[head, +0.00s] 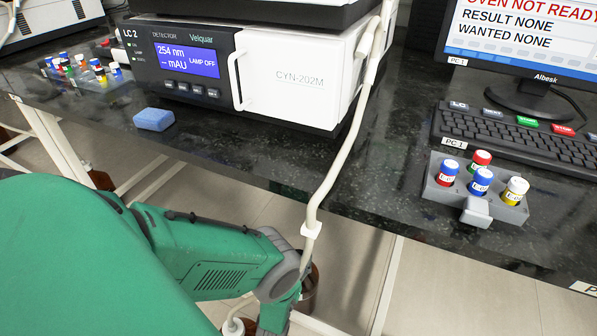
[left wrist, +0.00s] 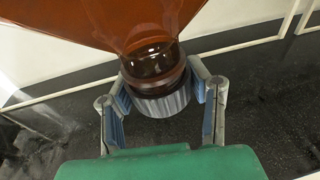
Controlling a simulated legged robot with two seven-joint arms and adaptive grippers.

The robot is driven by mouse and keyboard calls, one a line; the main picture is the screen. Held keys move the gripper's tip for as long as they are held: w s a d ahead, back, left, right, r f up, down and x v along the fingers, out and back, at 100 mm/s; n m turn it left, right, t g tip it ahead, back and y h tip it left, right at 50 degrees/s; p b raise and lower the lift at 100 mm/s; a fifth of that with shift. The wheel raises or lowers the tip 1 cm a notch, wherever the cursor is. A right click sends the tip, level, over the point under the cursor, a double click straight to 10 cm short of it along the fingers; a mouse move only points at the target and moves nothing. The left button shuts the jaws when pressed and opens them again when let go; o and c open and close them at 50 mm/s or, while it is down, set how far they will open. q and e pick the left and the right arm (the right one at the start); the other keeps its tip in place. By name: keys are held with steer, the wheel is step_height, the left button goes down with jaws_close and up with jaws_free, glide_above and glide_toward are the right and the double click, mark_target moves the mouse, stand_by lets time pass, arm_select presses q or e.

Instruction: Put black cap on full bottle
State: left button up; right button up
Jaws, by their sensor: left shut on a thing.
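A brown glass bottle (left wrist: 110,25) fills the top of the left wrist view, its neck (left wrist: 152,60) pointing down in the picture. A dark grey ribbed cap (left wrist: 162,100) is at the end of the neck. My left gripper (left wrist: 165,92) has a finger on each side of this cap and is shut on it. In the head view, my left gripper (head: 280,312) is low, below the bench edge, and my arm partly hides it. A brown bottle (head: 309,290) shows beside it. How full the bottle is cannot be told. My right gripper is out of view.
A white tube (head: 325,190) hangs from the detector (head: 215,70) past the bench edge near my left arm. A white-capped bottle top (head: 233,326) shows at the bottom. A grey rack (head: 470,205) with several vials and a blue block (head: 154,119) are on the bench.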

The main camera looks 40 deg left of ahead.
arm_select(q)
steer(key=shift+f, duration=0.1)
stand_by(0.3)
steer(key=o, duration=0.9)
steer(key=shift+c, duration=0.2)
steer(key=v, duration=0.7)
steer(key=shift+s, duration=0.2)
steer(key=shift+d+f, duration=0.15)
